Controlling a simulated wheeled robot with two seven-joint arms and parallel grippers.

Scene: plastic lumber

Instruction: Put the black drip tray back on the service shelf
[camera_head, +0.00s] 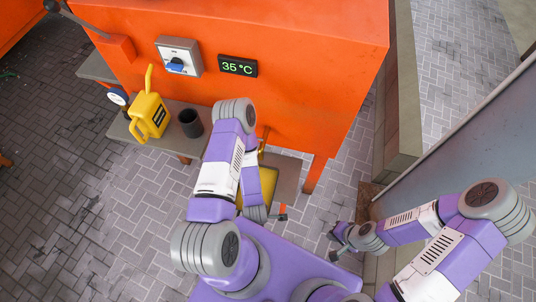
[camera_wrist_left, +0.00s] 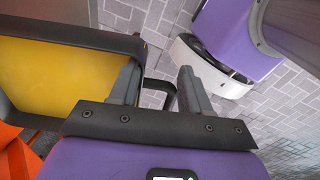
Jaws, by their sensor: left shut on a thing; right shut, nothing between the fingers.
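The black drip tray, with a yellow inside, is at the left of the left wrist view (camera_wrist_left: 95,38). In the head view its yellow inside (camera_head: 268,183) shows beside my left arm, which hides much of it. My left gripper (camera_wrist_left: 160,80) is shut on the tray's black handle (camera_wrist_left: 168,88) at its side. In the head view that gripper is mostly hidden behind my arm. The grey service shelf (camera_head: 288,172) runs along the front of the orange machine. The tray overlaps it in view; I cannot tell whether they touch. My right gripper (camera_head: 339,243) is shut and empty, lower right.
A yellow can (camera_head: 150,113) and a dark cup (camera_head: 190,123) stand on the shelf's left part. The orange machine (camera_head: 290,60) with a switch (camera_head: 179,58) and a display (camera_head: 238,66) rises behind. A grey panel (camera_head: 470,130) stands at the right. Open paving lies left.

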